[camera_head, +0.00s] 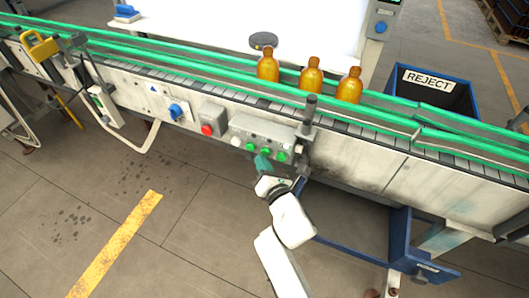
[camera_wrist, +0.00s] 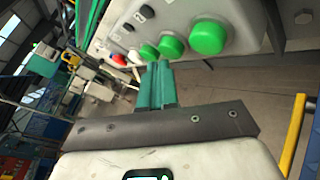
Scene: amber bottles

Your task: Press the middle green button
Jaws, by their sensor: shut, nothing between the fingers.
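The grey control box (camera_head: 262,130) on the conveyor's front carries a row of three green buttons and a white one. The middle green button (camera_head: 266,151) also shows in the wrist view (camera_wrist: 172,46), between the large near green button (camera_wrist: 208,37) and the far green one (camera_wrist: 148,52). My gripper (camera_head: 261,158) has green fingers, shut together and empty. In the wrist view its fingertips (camera_wrist: 159,66) appear just below the middle and far green buttons. I cannot tell whether they touch a button; the fingers partly cover the row in the head view.
A red button (camera_head: 207,130) and a blue knob (camera_head: 176,111) sit left of the box. Amber bottles (camera_head: 310,78) stand on the conveyor behind green rails. A dark vertical post (camera_head: 308,115) rises right of the box. A blue REJECT bin (camera_head: 430,95) stands behind. Floor in front is clear.

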